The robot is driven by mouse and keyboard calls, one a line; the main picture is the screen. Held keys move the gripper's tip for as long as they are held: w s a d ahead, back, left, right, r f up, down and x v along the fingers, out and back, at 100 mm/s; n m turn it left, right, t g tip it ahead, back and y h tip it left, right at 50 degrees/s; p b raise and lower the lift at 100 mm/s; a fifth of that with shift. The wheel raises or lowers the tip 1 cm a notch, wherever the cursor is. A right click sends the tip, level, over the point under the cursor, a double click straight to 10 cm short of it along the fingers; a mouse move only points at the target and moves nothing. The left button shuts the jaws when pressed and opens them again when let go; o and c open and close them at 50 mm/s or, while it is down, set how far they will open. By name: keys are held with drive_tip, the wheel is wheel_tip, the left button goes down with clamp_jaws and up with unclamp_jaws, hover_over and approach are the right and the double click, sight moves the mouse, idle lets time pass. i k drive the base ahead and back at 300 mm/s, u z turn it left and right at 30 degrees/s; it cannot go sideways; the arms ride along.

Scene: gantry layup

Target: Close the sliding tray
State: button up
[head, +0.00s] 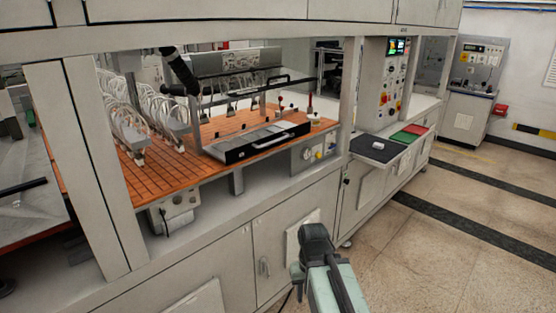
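A shallow black-fronted tray (237,156) with a long silver bar handle (275,140) lies at the front of the orange slotted bed, inside the machine's opening. Its handle faces me. A dark flat shelf (366,154) stands farther right below the control panel, with a small white object on it. I cannot tell for certain which of the two is the sliding tray. My gripper (305,268) is low in the middle of the view, in front of the cabinet doors and well short of both. Its fingers are too dark to read.
A grey post (348,75) stands between the opening and the control panel (387,85). Wire-like racks (125,125) stand on the bed's left. Cabinet doors (285,235) line the front below. Open floor (450,250) lies to the right.

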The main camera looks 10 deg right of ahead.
sight(232, 151)
drive_tip(key=k, duration=0.45)
drive_tip(key=u, duration=0.85)
drive_tip(key=i, duration=1)
drive_tip(key=z, duration=0.05)
